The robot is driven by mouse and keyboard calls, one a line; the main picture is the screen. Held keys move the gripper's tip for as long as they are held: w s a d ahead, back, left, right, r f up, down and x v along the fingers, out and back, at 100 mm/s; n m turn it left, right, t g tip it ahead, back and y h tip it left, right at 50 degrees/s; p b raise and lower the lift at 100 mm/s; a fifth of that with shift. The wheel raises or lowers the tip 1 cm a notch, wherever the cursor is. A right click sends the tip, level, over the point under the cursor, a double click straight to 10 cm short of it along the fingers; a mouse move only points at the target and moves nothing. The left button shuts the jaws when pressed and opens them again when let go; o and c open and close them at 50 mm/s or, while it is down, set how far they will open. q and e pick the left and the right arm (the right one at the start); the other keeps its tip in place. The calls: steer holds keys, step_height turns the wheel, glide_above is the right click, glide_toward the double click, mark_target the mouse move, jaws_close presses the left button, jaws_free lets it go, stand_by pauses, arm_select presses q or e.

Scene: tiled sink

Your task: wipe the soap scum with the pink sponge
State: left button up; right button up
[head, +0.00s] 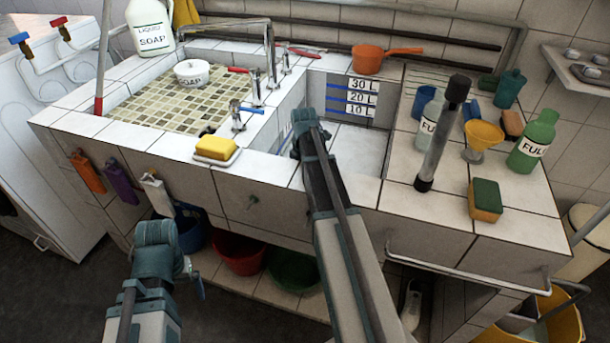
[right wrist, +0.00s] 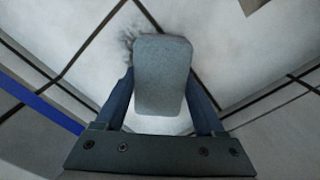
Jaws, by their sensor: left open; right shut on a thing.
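No pink sponge shows in either view. My right gripper (head: 305,118) reaches into the tiled sink basin in the head view; its fingertips are hard to make out there. In the right wrist view it is shut on a grey-blue, rounded block (right wrist: 162,75), which looks like a sponge. The block is over pale tiles, and I cannot tell if it touches them. A dark smudge (right wrist: 128,42), maybe the soap scum, shows on the tile at the block's upper left edge. My left gripper (head: 194,277) is open and empty, low in front of the sink.
A yellow sponge (head: 215,147) lies on the front ledge. A green-and-yellow sponge (head: 486,197), a dark cylinder (head: 440,140), a yellow funnel (head: 483,134) and bottles crowd the right counter. Taps (head: 238,115) stand left of the basin. An orange pan (head: 370,58) sits behind it.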

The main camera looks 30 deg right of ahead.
steer(key=shift+s+a, duration=1.35)
steer(key=shift+a, duration=0.25)
steer(key=shift+w+f, duration=0.1)
steer(key=shift+w, duration=0.05)
steer(key=shift+w, duration=0.1)
steer(key=shift+w+d, duration=1.15)
steer(key=shift+d, duration=0.15)
steer(key=shift+w+d, duration=0.1)
steer(key=shift+d, duration=0.1)
steer(key=shift+w+d, duration=1.2)
steer(key=shift+d, duration=0.25)
